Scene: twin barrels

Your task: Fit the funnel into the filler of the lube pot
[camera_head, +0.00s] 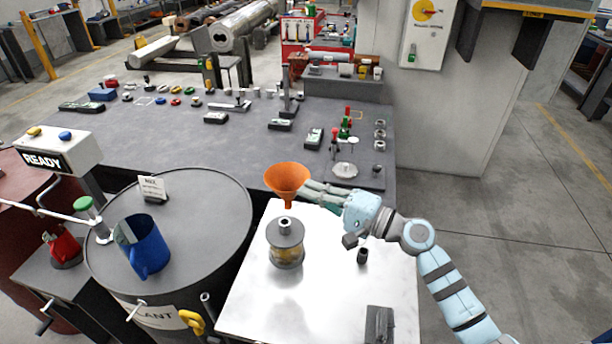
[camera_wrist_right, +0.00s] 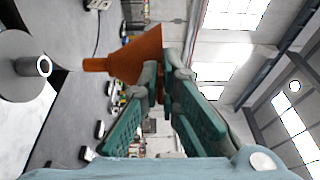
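The orange funnel (camera_head: 287,178) is held upright, cone up and spout down, above the lube pot (camera_head: 286,246). The pot is a grey-topped vessel with a yellowish see-through body on the bright metal plate. Its open filler (camera_head: 285,223) is a short tube on top. My right gripper (camera_head: 307,190) is shut on the funnel's right side. In the right wrist view the green fingers (camera_wrist_right: 163,80) touch the funnel (camera_wrist_right: 138,60), and its spout points toward the filler (camera_wrist_right: 44,66) with a gap between. My left gripper is not in view.
The metal plate (camera_head: 320,300) also bears a small dark cap (camera_head: 362,256) and a dark block (camera_head: 379,325). Left is a grey barrel with a blue jug (camera_head: 147,246) on top. Behind is a grey bench (camera_head: 240,145) with several small parts.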

